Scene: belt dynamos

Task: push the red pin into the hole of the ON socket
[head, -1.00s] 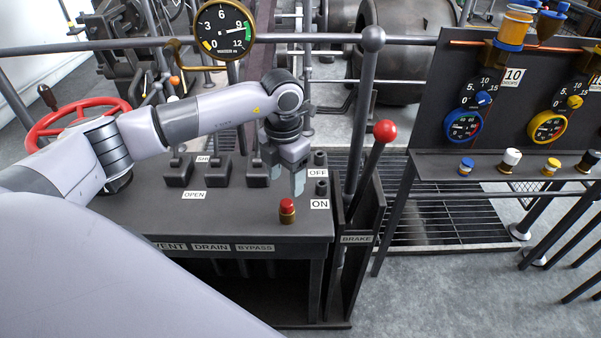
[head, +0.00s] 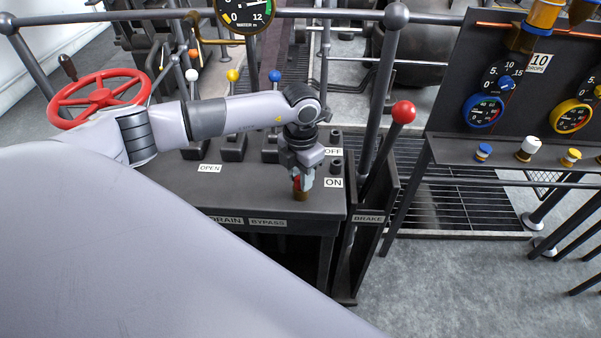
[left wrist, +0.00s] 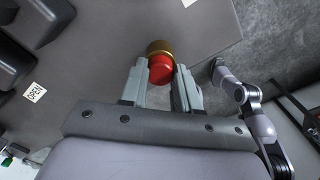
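The red pin (head: 297,182), with a red head and a brass lower part, stands upright on the dark console top. In the left wrist view the red pin (left wrist: 161,70) sits between the two finger ends. My left gripper (head: 303,181) is down around its head; whether the fingers press on it or leave a thin gap is unclear. The ON socket (head: 337,167) is a short dark cylinder behind and right of the pin, by the ON label (head: 333,183). Its hole is too small to make out. My right gripper cannot be made out.
The OFF socket (head: 336,135) stands behind the ON socket. The brake lever with red knob (head: 403,112) rises right of the console (head: 262,203). Several dark lever housings are behind and left of the gripper. A red handwheel (head: 100,97) is at the left.

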